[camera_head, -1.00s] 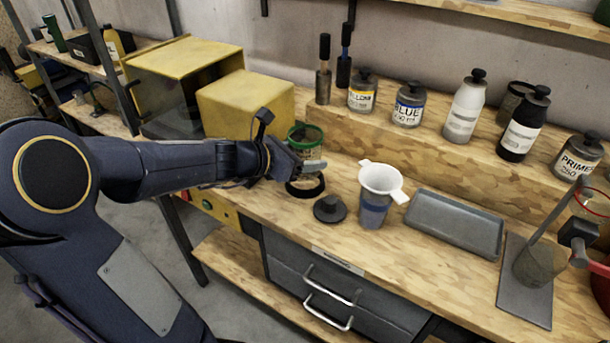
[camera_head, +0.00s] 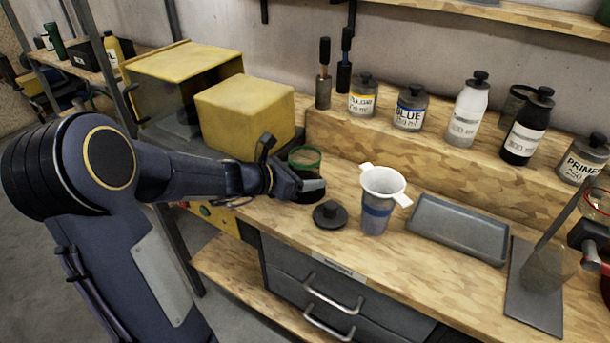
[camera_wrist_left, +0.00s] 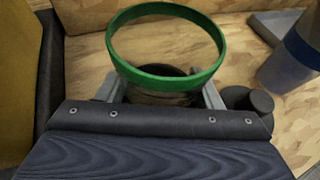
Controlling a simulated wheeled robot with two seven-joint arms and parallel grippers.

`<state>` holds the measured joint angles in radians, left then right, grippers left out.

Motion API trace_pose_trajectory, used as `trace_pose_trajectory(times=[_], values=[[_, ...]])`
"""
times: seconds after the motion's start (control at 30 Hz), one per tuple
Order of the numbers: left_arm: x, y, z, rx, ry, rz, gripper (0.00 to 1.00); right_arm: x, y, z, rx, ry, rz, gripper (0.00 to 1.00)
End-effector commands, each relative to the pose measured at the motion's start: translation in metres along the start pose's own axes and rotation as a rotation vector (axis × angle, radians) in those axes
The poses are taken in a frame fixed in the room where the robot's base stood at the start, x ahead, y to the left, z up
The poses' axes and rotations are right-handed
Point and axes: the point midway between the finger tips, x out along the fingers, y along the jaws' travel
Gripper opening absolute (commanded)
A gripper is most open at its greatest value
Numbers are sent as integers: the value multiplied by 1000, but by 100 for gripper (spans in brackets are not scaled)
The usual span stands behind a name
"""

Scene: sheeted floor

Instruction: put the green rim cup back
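The green rim cup (camera_head: 304,158) is on the left part of the bench, in front of the yellow box. In the left wrist view its green rim (camera_wrist_left: 166,78) is nearest the camera, and dark grey shows below and through it. My left gripper (camera_head: 304,184) has one finger on each side of the cup's body and appears shut on it. A black ring lies under the cup, largely hidden by cup and gripper; I cannot tell whether the cup touches it.
A dark round lid (camera_head: 330,214) lies just right of the gripper. A cup with a white funnel (camera_head: 384,181) and a grey tray (camera_head: 458,229) stand farther right. The yellow box (camera_head: 245,115) is close behind. Labelled bottles line the raised shelf.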

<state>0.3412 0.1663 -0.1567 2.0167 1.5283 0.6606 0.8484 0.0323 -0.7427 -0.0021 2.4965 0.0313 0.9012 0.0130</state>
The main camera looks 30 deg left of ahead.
Motion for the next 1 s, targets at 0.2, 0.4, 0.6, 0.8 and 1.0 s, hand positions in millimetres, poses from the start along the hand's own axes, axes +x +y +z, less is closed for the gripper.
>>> trace_pose_trajectory(times=[0.2, 0.4, 0.6, 0.8, 1.0], values=[[0, 0, 0, 0, 0, 0, 81, 0, 0, 0, 0, 0, 0, 47], [0, 0, 1, 0, 0, 0, 81, 0, 0, 0, 0, 0, 0, 47], [-14, 1, 5, 1, -1, 3, 81, -5, -2, -3, 0, 0, 0, 47], [-57, 1, 6, 1, -2, 6, 81, -10, -5, -5, 0, 0, 0, 47], [-97, 0, 5, 1, -1, 4, 81, -14, -7, -7, 0, 0, 0, 47]])
